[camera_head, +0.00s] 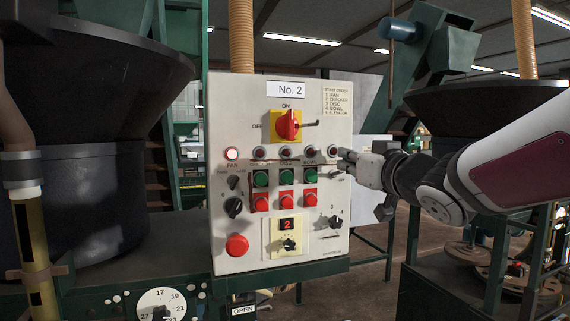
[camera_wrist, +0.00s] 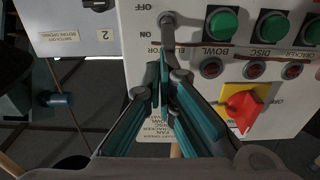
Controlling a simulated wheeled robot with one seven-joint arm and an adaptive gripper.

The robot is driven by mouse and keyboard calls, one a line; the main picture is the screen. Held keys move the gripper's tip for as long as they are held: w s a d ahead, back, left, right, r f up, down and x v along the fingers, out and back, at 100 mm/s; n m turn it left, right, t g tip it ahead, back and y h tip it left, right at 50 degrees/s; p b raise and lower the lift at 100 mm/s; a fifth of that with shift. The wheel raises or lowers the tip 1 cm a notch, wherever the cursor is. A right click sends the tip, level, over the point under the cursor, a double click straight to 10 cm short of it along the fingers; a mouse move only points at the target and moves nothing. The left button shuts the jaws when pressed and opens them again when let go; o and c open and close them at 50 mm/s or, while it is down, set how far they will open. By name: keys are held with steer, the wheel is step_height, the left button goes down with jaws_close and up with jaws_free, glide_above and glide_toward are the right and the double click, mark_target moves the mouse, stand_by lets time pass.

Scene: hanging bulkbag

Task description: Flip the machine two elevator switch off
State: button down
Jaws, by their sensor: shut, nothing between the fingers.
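The No. 2 control panel (camera_head: 240,120) stands upright in the middle of the head view. The elevator switch (camera_wrist: 167,28) is a small grey lever at the top of the wrist view, beside the OFF and ON labels. The wrist picture is upside down, and the lever seems to lean towards the ON label. My gripper (camera_head: 346,160) is at the panel's right edge, close to this switch. In the wrist view my gripper (camera_wrist: 165,68) is shut and empty, its fingertips just by the elevator label. I cannot tell whether they touch the lever.
Green buttons (camera_head: 285,177), red buttons (camera_head: 285,200) and a red rotary switch (camera_head: 288,124) on a yellow plate share the panel. A red stop button (camera_head: 237,246) sits low on the left. A dark hopper (camera_head: 90,70) stands left.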

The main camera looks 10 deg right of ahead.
steer(key=shift+s+f+t+b, duration=0.1)
steer(key=shift+f+t+b, duration=0.35)
steer(key=shift+b, duration=1.4)
steer(key=t+b, duration=0.2)
steer(key=b, duration=0.5)
steer(key=f+t+y+b, duration=0.1)
steer(key=t+b, duration=0.1)
steer(key=b, duration=0.5)
steer(key=s+f+t+b, duration=0.1)
steer(key=t+b, duration=0.1)
steer(key=b, duration=0.5)
steer(key=shift+d+f+y, duration=0.1)
steer(key=shift+f+y, duration=0.15)
steer(key=shift+y, duration=0.05)
steer(key=shift+s, duration=0.1)
